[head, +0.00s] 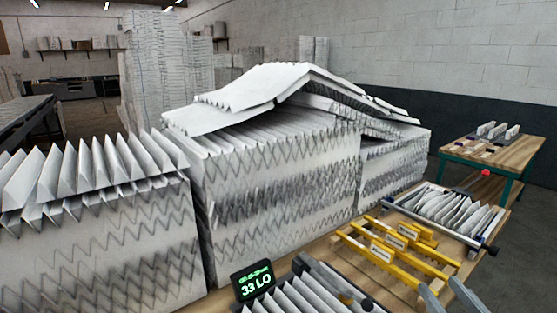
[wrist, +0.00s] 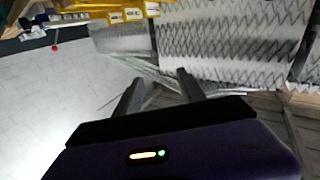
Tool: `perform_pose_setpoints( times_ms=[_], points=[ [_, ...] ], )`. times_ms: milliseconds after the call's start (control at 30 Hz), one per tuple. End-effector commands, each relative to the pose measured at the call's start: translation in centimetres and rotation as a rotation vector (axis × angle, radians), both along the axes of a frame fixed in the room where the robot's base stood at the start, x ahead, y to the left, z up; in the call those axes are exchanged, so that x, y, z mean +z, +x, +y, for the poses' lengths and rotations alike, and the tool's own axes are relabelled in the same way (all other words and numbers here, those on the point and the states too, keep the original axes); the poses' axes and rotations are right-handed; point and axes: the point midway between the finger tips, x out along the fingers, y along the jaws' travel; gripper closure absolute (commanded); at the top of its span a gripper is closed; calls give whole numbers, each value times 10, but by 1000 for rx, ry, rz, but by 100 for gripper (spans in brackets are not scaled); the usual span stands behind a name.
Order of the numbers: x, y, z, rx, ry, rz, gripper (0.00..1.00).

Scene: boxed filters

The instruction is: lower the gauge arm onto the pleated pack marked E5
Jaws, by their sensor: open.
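A small black display (head: 253,282) reads "33 LO" in green at the bottom of the head view. Beside it is a white pleated pack (head: 290,299), cut off by the lower edge. A grey bar (head: 335,282), possibly the gauge arm, slants along the right of this pack; I cannot tell whether it touches. Another pleated pack (head: 455,213) lies in a tray farther right. No E5 mark is legible. My gripper (wrist: 158,76) is open and empty in the wrist view, its two grey fingers apart. Two grey tips, probably its fingers, show at the head view's bottom right (head: 448,289).
Yellow frames with white labels (head: 398,243) lie on the wooden bench (head: 322,250); they also show in the wrist view (wrist: 115,14). Large stacks of pleated sheets (head: 280,190) stand behind the bench. A second table (head: 500,150) stands at the right, with grey floor around it.

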Motion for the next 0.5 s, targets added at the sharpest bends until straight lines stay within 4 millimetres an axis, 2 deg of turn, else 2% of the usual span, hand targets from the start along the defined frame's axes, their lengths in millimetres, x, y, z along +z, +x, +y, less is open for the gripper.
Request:
perform_pose_setpoints(
  times_ms=[233, 500],
  points=[
    [-39, -57, -4, -170, 122, -9, 53],
    [-71, -146, 18, -254, 176, -21, 53]
  ],
)
